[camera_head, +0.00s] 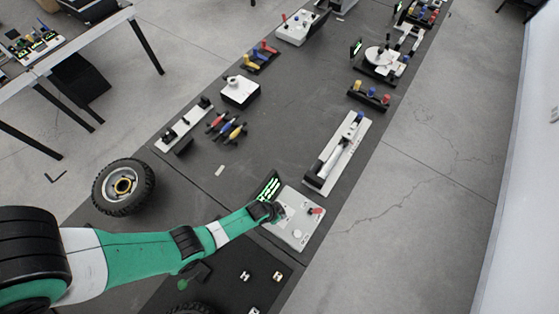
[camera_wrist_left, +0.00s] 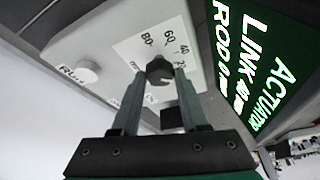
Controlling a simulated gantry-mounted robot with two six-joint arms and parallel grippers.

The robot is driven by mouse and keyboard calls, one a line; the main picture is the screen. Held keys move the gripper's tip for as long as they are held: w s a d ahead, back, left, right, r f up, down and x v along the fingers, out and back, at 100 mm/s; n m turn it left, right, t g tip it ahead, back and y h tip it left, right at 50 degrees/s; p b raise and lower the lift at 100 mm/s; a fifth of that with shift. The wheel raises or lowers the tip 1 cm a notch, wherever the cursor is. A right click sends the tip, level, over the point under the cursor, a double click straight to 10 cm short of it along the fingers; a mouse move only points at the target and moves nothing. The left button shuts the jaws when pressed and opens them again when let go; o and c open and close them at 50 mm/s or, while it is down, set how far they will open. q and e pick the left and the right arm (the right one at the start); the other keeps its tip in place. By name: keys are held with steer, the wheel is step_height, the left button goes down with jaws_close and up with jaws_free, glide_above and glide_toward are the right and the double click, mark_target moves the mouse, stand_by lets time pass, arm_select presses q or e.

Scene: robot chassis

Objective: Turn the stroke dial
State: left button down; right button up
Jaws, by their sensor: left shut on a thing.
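The stroke dial (camera_wrist_left: 159,70) is a dark knob on a light panel (camera_wrist_left: 100,45) with a printed scale around it, showing marks such as 80, 60 and 40. My left gripper (camera_wrist_left: 158,88) has its two fingers on either side of the dial and is shut on it. In the head view the left gripper (camera_head: 266,208) is over the left part of the white control box (camera_head: 293,232), hiding the dial. A white knob (camera_wrist_left: 87,72) labelled in part "RU" sits left of the dial. My right gripper is not in view.
A lit green text screen (camera_wrist_left: 250,60) stands beside the panel, close to my left gripper. A long white actuator unit (camera_head: 338,150) lies behind the box. A red part (camera_head: 317,211) sits on the box's right side. A wheel (camera_head: 123,187) lies left.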

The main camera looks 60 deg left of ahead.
arm_select(q)
steer(key=n+y, duration=0.1)
steer(key=n, duration=0.1)
steer(key=n+b, duration=0.1)
steer(key=n, duration=0.1)
steer(key=shift+d+f+y, duration=0.15)
steer(key=shift+d+y, duration=0.05)
steer(key=shift+y, duration=0.2)
steer(key=shift+n+g+y+b, duration=0.5)
steer(key=shift+n+g+b, duration=0.15)
steer(key=shift+n, duration=1.25)
steer(key=shift+c, duration=2.1)
jaws_free()
